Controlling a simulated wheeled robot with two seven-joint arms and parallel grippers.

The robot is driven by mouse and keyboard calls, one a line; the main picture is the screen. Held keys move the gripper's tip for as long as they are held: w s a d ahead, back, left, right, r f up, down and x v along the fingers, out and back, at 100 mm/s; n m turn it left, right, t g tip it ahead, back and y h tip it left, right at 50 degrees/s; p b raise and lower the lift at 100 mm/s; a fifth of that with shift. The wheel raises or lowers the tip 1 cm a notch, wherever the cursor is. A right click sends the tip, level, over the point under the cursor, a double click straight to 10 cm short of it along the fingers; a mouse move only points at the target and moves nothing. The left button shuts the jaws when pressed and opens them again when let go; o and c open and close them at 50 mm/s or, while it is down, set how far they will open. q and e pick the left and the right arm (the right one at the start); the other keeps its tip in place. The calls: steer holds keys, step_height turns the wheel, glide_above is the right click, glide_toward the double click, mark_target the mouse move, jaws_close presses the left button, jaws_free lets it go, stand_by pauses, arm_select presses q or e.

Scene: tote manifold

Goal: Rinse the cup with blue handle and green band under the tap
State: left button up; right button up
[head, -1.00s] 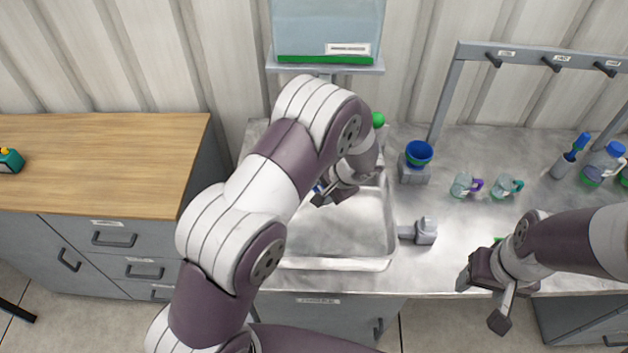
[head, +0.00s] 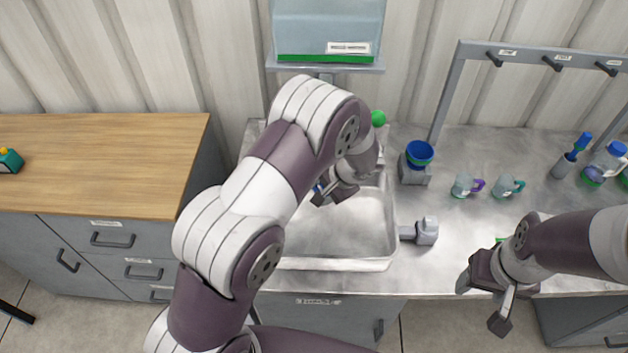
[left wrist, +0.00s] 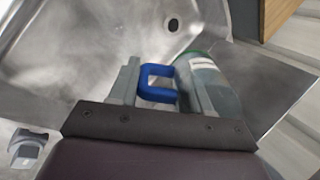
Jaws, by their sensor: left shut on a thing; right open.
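The cup (left wrist: 214,84) with a blue handle (left wrist: 157,82) shows in the left wrist view; a green band runs along its far end and a white label is on its side. My left gripper (left wrist: 160,85) is shut on the blue handle and holds the cup over the sink basin (left wrist: 100,50). In the head view the left gripper (head: 322,194) is over the sink (head: 345,235), and my own arm hides most of the cup. The tap is mostly hidden behind the arm; a green knob (head: 378,118) shows there. My right gripper (head: 484,302) is open and empty near the counter's front edge.
A blue bowl-like piece on a grey stand (head: 415,172), a grey block fixture (head: 425,231) and cups with purple (head: 465,186) and teal (head: 507,187) handles stand right of the sink. A hook rack (head: 540,56) is behind. The wooden top (head: 110,150) is mostly clear.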

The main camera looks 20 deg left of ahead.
arm_select(q)
steer(key=shift+s+d, duration=0.2)
steer(key=shift+s, duration=0.2)
steer(key=s+d+b, duration=0.2)
steer(key=s+d, duration=0.1)
steer(key=s, duration=0.3)
steer(key=shift+s, duration=0.25)
stand_by(0.9)
steer(key=s+d+r+p, duration=0.1)
steer(key=s+d+r, duration=0.1)
steer(key=s+r, duration=0.2)
steer(key=shift+s+p, duration=0.25)
steer(key=shift+p, duration=0.15)
